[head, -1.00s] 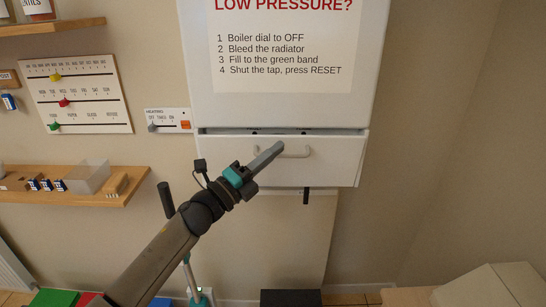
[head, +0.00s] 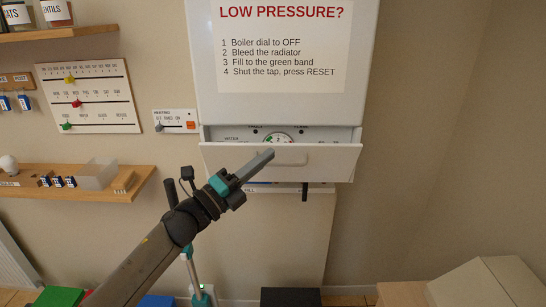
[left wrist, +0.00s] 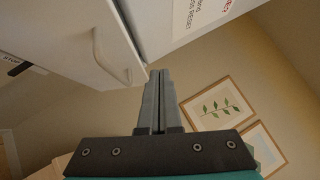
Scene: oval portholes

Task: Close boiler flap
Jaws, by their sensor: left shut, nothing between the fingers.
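The white boiler (head: 225,85) hangs on the wall with an instruction sheet on its front. Its flap (head: 335,158) at the bottom is part open, tilted outward at the top. A dial (head: 277,139) and part of the control panel show in the gap above it. My left gripper (head: 268,155) is shut and empty, its fingertips in front of the flap near the handle (head: 295,158). In the left wrist view the closed fingers (left wrist: 158,90) point up by the edge of the flap (left wrist: 75,45). Whether they touch it I cannot tell. My right gripper is not in view.
A heating switch plate (head: 175,121) and a slider board (head: 88,97) are on the wall to the left. A wooden shelf (head: 70,192) with small items sits lower left. A black tap handle (head: 305,192) hangs below the boiler. The wall right of the boiler is clear.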

